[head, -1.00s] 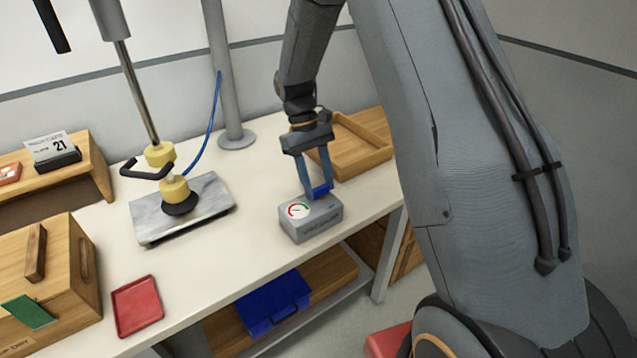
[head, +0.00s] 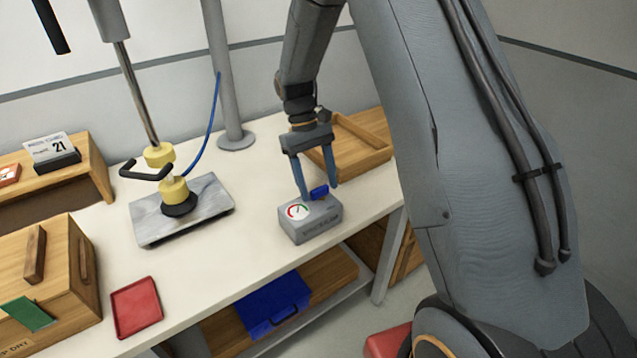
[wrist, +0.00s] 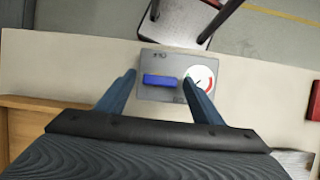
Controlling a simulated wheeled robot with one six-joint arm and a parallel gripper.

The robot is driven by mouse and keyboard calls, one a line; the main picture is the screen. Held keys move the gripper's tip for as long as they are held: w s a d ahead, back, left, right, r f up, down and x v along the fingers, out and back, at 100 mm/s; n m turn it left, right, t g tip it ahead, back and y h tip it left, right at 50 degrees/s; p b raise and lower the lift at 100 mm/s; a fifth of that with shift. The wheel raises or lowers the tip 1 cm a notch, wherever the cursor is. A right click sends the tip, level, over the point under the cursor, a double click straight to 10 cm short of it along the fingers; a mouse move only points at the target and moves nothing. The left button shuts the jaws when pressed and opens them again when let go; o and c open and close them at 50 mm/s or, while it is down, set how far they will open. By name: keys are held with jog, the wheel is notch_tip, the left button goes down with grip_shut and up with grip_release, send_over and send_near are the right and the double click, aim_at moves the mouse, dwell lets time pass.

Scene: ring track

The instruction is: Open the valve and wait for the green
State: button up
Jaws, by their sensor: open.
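The grey valve box (head: 318,227) stands on the bench near its front right edge. Its blue valve handle (head: 319,192) is on top, and in the wrist view the handle (wrist: 160,80) lies crosswise. Beside the handle is a round white gauge (head: 297,211) with green and red arcs. It also shows in the wrist view (wrist: 202,77), partly behind a fingertip. The needle is too small to read surely. My gripper (head: 320,191) is open above the box, one finger off each end of the handle, not gripping it.
A wooden tray (head: 375,158) lies behind my gripper. A marble plate (head: 150,230) with a yellow and black fitting stands to the left. A red tray (head: 136,307) and a wooden box (head: 85,300) are further left. Bare bench lies between the plate and the valve box.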

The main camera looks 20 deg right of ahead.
jog(key=d+b+v, duration=0.1)
jog(key=b+v, duration=0.1)
jog(key=v, duration=0.5)
jog(key=shift+a+r, duration=0.35)
jog(key=shift+a, duration=0.2)
jog(key=shift+w, duration=0.15)
jog(key=s+f+m+t, duration=0.1)
jog(key=s+t, duration=0.2)
jog(key=s, duration=0.7)
jog(key=s+d+f+m+t+y, duration=0.1)
jog(key=s+m+t, duration=0.1)
jog(key=s, duration=0.8)
jog(key=shift+s+t, duration=0.3)
jog(key=shift+t, duration=0.1)
